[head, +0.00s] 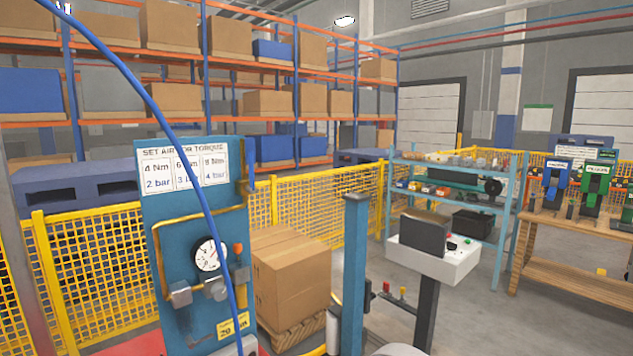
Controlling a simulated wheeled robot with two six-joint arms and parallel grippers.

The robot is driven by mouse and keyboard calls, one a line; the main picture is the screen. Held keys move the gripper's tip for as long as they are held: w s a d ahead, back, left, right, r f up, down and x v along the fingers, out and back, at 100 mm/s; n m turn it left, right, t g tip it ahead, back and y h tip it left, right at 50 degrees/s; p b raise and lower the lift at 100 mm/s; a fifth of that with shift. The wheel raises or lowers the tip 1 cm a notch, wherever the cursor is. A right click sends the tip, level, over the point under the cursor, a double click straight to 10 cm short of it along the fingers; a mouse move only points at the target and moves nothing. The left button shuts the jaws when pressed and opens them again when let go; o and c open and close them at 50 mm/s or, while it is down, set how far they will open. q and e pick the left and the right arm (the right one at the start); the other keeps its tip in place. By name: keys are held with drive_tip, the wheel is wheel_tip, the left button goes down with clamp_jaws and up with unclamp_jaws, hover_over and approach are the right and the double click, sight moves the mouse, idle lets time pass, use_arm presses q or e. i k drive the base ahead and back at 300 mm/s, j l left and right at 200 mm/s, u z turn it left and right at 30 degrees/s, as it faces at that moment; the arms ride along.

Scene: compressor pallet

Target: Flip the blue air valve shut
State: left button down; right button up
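A blue upright panel (153,218) stands at the left, with a printed sheet (187,172) about setting air for torque. Yellow piping (158,262) runs down and across it. A round white gauge (209,254) sits in its lower half. Below and beside the gauge are metal fittings (181,294) and an orange-topped knob (238,249). A blue hose (148,98) passes in front of the panel. I cannot make out a distinct blue valve handle or its position; the panel's lower part is small and partly covered by the hose. Neither of my grippers is in view.
A yellow mesh fence (335,207) runs behind the panel. Boxes (290,272) on a pallet stand right of it, beside a blue post (355,260). A control stand (435,258), a blue shelf rack (455,193) and a wooden bench (570,250) are further right, with open floor between.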

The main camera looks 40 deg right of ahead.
sight(251, 189)
drive_tip(key=k+z, duration=0.1)
drive_tip(key=z, duration=0.75)
